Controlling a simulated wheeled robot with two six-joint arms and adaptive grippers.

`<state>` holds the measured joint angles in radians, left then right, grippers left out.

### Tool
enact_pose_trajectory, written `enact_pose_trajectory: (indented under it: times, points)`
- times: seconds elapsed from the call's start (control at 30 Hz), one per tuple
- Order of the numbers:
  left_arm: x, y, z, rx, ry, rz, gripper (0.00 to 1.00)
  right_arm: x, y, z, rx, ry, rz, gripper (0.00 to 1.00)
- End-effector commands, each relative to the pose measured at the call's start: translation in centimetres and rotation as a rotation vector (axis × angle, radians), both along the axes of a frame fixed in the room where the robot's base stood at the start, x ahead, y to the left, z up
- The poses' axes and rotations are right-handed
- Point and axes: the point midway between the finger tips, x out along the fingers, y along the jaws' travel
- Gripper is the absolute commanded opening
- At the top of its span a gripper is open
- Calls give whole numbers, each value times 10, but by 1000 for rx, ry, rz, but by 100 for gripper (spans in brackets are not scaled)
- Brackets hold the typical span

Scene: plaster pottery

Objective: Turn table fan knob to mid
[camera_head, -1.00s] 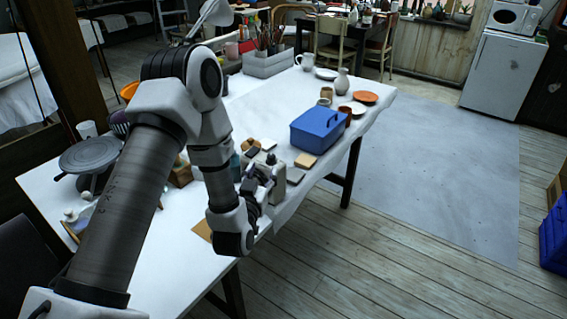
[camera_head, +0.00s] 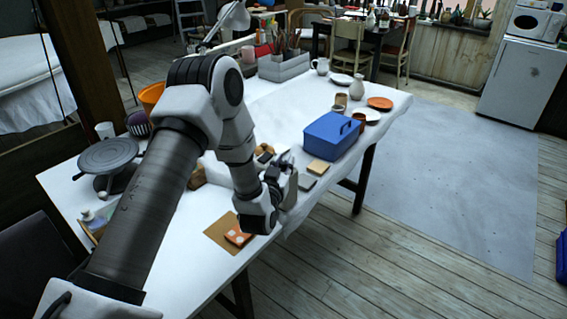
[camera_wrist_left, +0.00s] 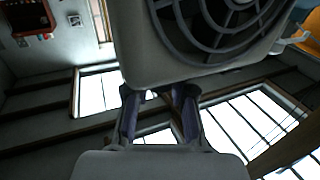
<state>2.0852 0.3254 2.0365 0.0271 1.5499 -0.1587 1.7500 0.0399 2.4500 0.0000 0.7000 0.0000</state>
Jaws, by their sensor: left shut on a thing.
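The table fan (camera_wrist_left: 205,35), a grey housing with a dark round grille, fills the top of the left wrist view. In the head view a small pale grey piece beside my gripper, which seems to be the fan (camera_head: 290,193), is mostly hidden by my arm. My left gripper (camera_head: 284,174) is over the table's right edge. In the left wrist view its two dark fingers (camera_wrist_left: 160,100) reach the lower edge of the fan housing and are shut on it. The knob cannot be made out. My right gripper is not in view.
A blue toolbox (camera_head: 332,136) stands beyond my gripper, with pale tiles (camera_head: 318,167) close by. A grey turntable (camera_head: 107,155) stands at left.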

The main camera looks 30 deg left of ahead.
Motion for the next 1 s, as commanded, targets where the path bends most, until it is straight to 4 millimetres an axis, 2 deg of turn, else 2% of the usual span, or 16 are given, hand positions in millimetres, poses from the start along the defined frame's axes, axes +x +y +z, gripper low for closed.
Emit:
enact_pose_trajectory:
  times: [0.37,1.0]
  points:
    - [-1,2,1,-3,2,-86,0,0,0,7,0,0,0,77]
    - [0,3,0,2,2,-575,0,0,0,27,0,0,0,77]
